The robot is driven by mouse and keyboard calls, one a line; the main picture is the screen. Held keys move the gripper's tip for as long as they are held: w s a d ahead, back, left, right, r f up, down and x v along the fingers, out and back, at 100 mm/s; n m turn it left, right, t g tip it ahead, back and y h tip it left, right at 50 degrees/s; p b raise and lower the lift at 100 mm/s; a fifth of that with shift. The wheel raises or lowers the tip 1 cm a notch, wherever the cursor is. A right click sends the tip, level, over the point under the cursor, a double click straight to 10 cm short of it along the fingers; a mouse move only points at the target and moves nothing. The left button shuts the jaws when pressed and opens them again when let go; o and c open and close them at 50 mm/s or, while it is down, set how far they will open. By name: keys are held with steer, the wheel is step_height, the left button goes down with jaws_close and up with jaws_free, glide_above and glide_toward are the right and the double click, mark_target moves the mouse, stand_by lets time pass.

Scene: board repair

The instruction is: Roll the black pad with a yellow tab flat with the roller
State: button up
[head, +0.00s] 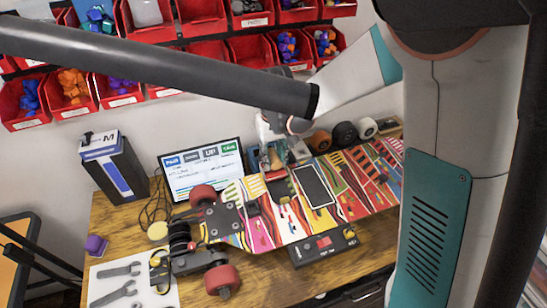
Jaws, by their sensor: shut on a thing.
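The skateboard deck (262,222) lies upside down on the table with a bright striped pattern. My gripper (275,158) is above the far edge of the deck, partly hidden by my arm. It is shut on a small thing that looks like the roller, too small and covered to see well. I cannot tell whether the roller touches a pad.
A screen (203,169) stands behind the deck. Several loose wheels (344,134) stand at the back right. A black control box (324,246) sits at the deck's front edge. A wrench mat (108,271) lies front left, a dark box (116,166) back left. Red bins (120,88) line the wall.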

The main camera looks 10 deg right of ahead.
steer(key=shift+r+p, duration=1.4)
steer(key=shift+r, duration=1.15)
